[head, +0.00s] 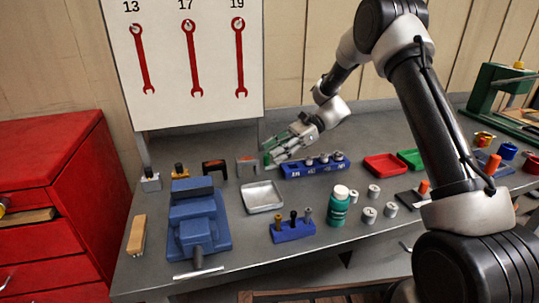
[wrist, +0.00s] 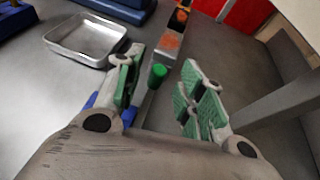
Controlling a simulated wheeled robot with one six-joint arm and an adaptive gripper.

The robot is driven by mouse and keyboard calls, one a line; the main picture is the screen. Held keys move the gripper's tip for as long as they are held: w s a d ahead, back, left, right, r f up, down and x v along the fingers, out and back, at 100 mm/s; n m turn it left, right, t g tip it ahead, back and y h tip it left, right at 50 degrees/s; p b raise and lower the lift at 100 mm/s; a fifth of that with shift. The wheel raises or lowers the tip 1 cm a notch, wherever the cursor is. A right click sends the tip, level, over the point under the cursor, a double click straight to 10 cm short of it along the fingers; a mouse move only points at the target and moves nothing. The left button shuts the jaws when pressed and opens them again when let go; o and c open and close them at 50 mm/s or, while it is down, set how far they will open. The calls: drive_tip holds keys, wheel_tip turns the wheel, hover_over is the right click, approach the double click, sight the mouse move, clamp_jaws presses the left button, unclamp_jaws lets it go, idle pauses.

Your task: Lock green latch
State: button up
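A green-capped handle (wrist: 158,74), likely the green latch, stands between my fingers in the wrist view. My gripper (wrist: 163,92) is open, with green pads on both sides of the handle and a visible gap on each side. In the head view my gripper (head: 279,152) is low over the back of the bench, just right of a grey bracket-like fixture (head: 246,165). There I cannot tell the latch from my green finger pads.
A metal tray (head: 262,197) lies in front of my gripper. A blue socket rack (head: 315,167) is close to its right. A dark fixture with orange (head: 214,168) stands to the left. The blue vise (head: 197,222) is front left, and a wrench board (head: 190,60) rises behind.

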drive_tip(key=shift+x, duration=1.15)
drive_tip(key=shift+c, duration=0.5)
clamp_jaws()
drive_tip(key=shift+w+d, duration=0.15)
drive_tip(key=shift+d, duration=0.55)
drive_tip(key=shift+w+d, duration=0.2)
drive_tip(key=shift+d, duration=0.55)
drive_tip(key=shift+o, duration=0.5)
unclamp_jaws()
drive_tip(key=shift+d, duration=0.1)
drive_tip(key=v, duration=1.2)
